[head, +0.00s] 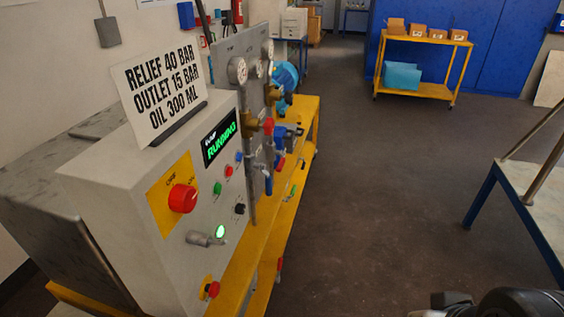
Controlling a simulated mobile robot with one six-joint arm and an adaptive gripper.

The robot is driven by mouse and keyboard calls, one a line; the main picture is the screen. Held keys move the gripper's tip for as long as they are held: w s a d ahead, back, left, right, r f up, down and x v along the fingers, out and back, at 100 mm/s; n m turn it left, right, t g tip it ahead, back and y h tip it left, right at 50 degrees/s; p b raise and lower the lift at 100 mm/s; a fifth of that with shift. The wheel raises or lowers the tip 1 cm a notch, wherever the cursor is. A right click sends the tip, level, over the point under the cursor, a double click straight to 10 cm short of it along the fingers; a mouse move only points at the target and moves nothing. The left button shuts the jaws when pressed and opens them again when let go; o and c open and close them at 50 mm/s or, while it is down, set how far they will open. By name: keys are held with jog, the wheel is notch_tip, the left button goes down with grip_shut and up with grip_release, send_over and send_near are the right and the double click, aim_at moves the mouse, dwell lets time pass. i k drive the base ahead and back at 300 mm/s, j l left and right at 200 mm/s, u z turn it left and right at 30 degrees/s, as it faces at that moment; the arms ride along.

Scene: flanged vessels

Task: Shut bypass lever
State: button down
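A grey control cabinet (142,205) stands at the left with a valve panel (252,110) behind it. Several small handles show on and below the panel: a blue lever (268,182) hanging down, a red handle (279,162), and a green handle (293,190) lower down on the yellow frame. No label that names the bypass lever is readable, so I cannot tell which one it is. Dark parts of my own arm show at the bottom right edge; my gripper's fingers are not visible.
The cabinet display (220,140) reads RUNNING. A sign (158,88) stands on top. The yellow bench (255,270) runs along the panel. The floor (370,200) to its right is clear. A blue-legged table (535,190) stands at right, a yellow cart (425,90) at the back.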

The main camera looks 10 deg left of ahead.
aim_at(268, 182)
jog(key=i+j+u, duration=0.3)
jog(key=i, duration=0.2)
jog(key=i+j+u, duration=0.3)
jog(key=i, duration=0.2)
